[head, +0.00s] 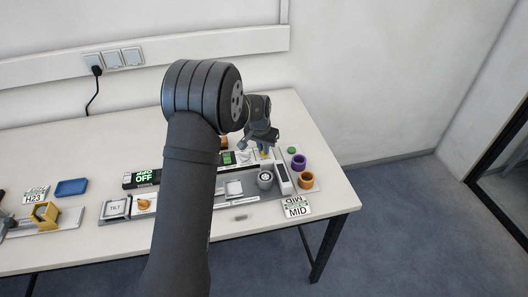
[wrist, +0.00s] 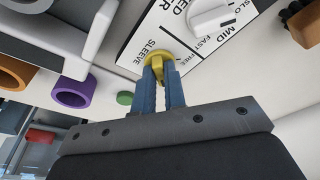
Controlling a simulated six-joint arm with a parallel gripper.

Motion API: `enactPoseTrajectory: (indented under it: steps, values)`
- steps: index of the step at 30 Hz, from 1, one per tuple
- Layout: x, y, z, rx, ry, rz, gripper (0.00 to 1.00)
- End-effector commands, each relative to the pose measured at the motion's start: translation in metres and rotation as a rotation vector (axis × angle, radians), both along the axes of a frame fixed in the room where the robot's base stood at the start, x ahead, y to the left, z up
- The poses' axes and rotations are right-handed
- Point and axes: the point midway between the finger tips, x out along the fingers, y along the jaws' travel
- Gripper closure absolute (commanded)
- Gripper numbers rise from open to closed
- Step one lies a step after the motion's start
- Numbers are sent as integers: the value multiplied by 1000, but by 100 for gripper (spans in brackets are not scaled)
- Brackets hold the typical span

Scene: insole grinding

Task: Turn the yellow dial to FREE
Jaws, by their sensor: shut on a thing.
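The yellow dial (wrist: 157,62) sits on a white panel (wrist: 137,42) with printed labels. The words SLEEVE and FREE are readable beside the dial in the wrist view. My gripper (wrist: 161,77) is shut on the yellow dial, with its blue fingertips on either side of it. The fingers hide part of the dial, and I cannot tell exactly which label it points to. In the head view my gripper (head: 262,149) is over the right part of the bench, with a bit of yellow showing below it.
A white knob (wrist: 212,17) marked SLOW, MID and FAST is close beside the dial. A purple ring (head: 298,161), an orange ring (head: 305,180) and a green button (head: 292,150) stand to the right. A MID sign (head: 296,209) lies at the front. The left of the table holds a blue tray (head: 71,187).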

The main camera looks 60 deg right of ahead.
Motion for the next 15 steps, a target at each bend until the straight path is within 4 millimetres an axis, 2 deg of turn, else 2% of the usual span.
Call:
enactPoseTrajectory:
  steps: [15]
  values:
    - [2,0,0,0,-3,477,99]
